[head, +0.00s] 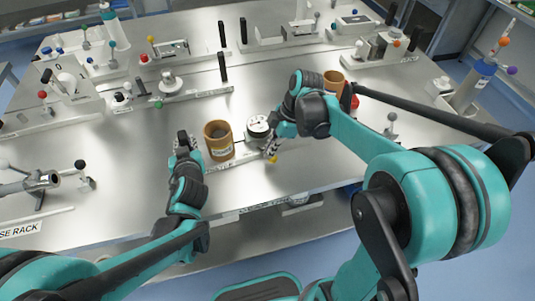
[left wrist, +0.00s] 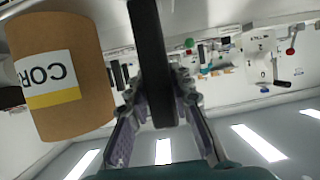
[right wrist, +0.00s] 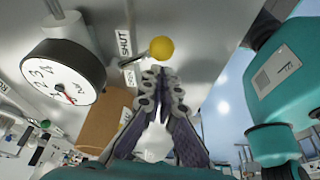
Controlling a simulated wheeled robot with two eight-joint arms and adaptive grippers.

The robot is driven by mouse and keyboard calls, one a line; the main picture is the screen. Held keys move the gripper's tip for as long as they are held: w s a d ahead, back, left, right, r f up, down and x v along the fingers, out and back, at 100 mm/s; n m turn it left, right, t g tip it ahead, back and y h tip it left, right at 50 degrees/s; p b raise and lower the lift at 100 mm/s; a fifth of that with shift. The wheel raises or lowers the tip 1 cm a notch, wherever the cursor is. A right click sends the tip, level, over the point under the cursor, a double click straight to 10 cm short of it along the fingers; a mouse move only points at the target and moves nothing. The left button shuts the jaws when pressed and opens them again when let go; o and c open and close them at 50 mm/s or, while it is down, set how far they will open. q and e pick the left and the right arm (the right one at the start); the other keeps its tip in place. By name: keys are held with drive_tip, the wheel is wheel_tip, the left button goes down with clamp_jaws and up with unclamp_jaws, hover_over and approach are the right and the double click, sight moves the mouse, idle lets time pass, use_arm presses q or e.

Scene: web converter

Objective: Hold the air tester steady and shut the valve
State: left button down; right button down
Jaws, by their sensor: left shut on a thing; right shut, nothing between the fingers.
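The air tester has a white round dial gauge (head: 257,127), seen large in the right wrist view (right wrist: 63,72). A yellow ball knob (head: 272,158) sits at the tester's front right, beside a SHUT label (right wrist: 124,42); a second label is partly hidden. The lever behind the yellow knob (right wrist: 161,49) is mostly hidden, so its position is unclear. My left gripper (head: 183,145) is shut on a black upright handle (left wrist: 155,60), left of the gauge. My right gripper (right wrist: 163,78) is shut and empty, with its fingertips just below the knob; contact is unclear.
A brown CORE cylinder (head: 219,140) stands between my left gripper and the gauge; it is close in the left wrist view (left wrist: 60,75). Another brown cylinder (head: 334,82) is behind my right arm. Racks and instruments fill the table's back and left. The front edge (head: 270,203) is near.

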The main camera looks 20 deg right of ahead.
use_arm(q)
drive_tip(key=shift+s+f, duration=0.1)
drive_tip(key=shift+f, duration=0.15)
use_arm(e)
drive_tip(key=v, duration=0.8)
drive_tip(key=shift+w, duration=0.2)
use_arm(q)
drive_tip(key=shift+w+r, duration=0.2)
drive_tip(key=shift+r, duration=0.15)
use_arm(e)
drive_tip(key=shift+w+a+r, duration=0.1)
drive_tip(key=shift+w+r, duration=0.05)
drive_tip(key=shift+r, duration=0.05)
use_arm(q)
drive_tip(key=c, duration=1.3)
unclamp_jaws()
drive_tip(key=shift+o, duration=0.2)
drive_tip(key=shift+s+r, duration=0.1)
drive_tip(key=v, duration=1.1)
drive_tip(key=shift+s+r, duration=0.2)
drive_tip(key=shift+s, duration=0.15)
